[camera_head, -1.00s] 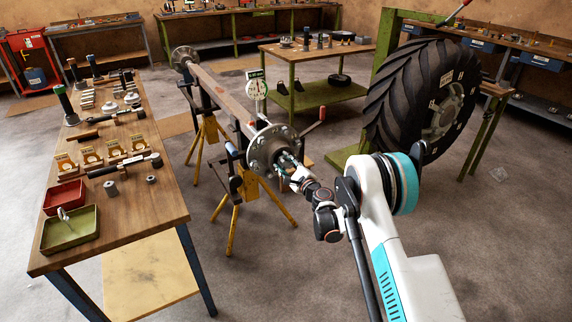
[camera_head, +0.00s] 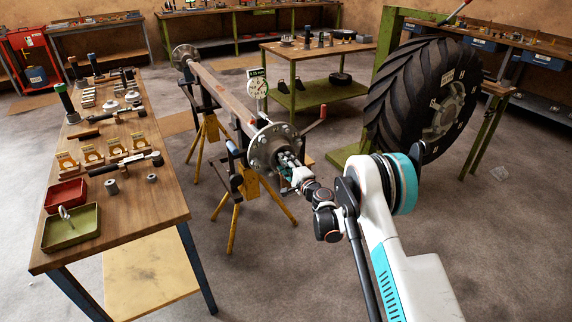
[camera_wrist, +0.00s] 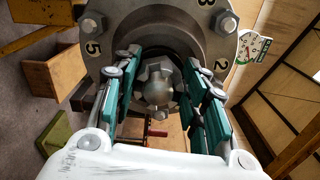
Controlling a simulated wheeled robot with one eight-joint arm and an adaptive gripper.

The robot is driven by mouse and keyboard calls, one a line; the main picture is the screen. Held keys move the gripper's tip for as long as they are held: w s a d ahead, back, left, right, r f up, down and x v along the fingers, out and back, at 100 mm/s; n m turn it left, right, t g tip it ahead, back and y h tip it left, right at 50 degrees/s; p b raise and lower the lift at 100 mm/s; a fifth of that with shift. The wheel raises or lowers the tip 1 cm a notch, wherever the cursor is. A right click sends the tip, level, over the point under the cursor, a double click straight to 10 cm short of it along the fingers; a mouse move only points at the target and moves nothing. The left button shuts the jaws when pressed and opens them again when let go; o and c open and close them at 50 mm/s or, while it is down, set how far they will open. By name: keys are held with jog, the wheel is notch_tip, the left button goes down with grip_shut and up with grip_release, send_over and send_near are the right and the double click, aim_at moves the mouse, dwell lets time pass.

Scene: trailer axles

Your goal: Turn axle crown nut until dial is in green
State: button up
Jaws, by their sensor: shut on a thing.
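The axle hub (camera_head: 268,150) is a round grey flange with studs at the near end of the long axle beam. The crown nut (camera_wrist: 157,86) sits at the hub's centre in the wrist view and is mostly hidden in the head view. My gripper (camera_head: 288,160) reaches the hub face from the front right. In the wrist view its teal fingers (camera_wrist: 160,95) stand on both sides of the nut, shut on it. The white dial (camera_head: 258,88) stands above the hub; the dial in the wrist view (camera_wrist: 252,47) shows a green sector. Its needle is too small to read surely.
Yellow stands (camera_head: 236,205) carry the axle. A wooden bench (camera_head: 150,205) with tools and trays is at the left. A large tyre (camera_head: 420,100) stands close to my arm on the right. The floor in front is clear.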

jog(key=shift+n, duration=0.6)
dwell(1.3)
jog(key=o, duration=1)
jog(key=shift+s, duration=0.1)
jog(key=v, duration=1.2)
